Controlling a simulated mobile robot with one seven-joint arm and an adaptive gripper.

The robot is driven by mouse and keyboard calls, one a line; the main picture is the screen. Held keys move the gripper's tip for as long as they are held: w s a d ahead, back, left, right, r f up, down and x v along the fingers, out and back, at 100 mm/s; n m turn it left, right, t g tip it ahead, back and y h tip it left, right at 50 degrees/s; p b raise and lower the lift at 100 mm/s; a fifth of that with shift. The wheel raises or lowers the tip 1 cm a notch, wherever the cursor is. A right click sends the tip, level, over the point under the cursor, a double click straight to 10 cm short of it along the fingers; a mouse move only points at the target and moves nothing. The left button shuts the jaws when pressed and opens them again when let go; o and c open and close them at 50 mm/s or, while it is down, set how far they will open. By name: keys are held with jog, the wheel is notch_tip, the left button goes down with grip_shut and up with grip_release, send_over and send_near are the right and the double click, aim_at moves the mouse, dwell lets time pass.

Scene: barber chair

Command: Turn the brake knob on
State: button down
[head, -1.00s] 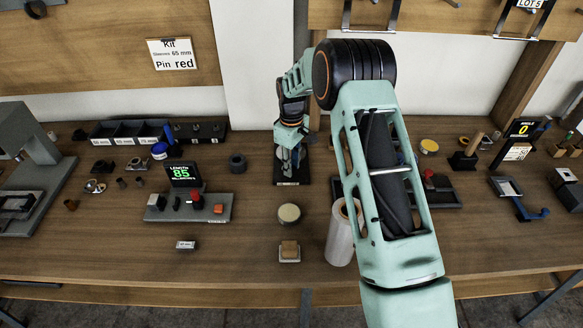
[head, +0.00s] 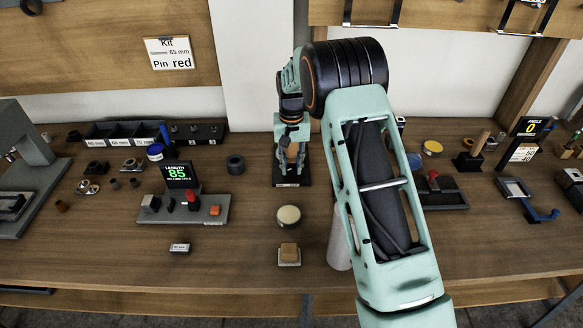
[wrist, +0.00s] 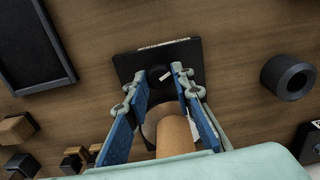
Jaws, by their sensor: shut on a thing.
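A black base plate (wrist: 190,60) lies on the bench under my gripper. It also shows in the head view (head: 292,182), with a label on its front edge. A dark round knob (wrist: 160,77) with a white mark stands on the plate. My gripper (wrist: 162,90) points down over it, its blue-padded fingers on either side of the knob and closed on it. A tan wooden cylinder (wrist: 175,135) rises between the fingers, nearer the palm. In the head view my gripper (head: 290,170) is at the plate, and the knob is hidden there.
A dark ring (head: 235,164) stands left of the plate, and a round tan-topped piece (head: 289,215) stands in front. The length gauge (head: 185,205) is at the left. A white roll (head: 339,245) stands beside my arm. Bare bench lies around the plate.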

aim_at(291, 169)
jog(key=m, duration=0.5)
dwell(0.5)
jog(key=c, duration=1.7)
grip_release()
jog(key=shift+o, duration=0.2)
notch_tip(291, 169, up, 12)
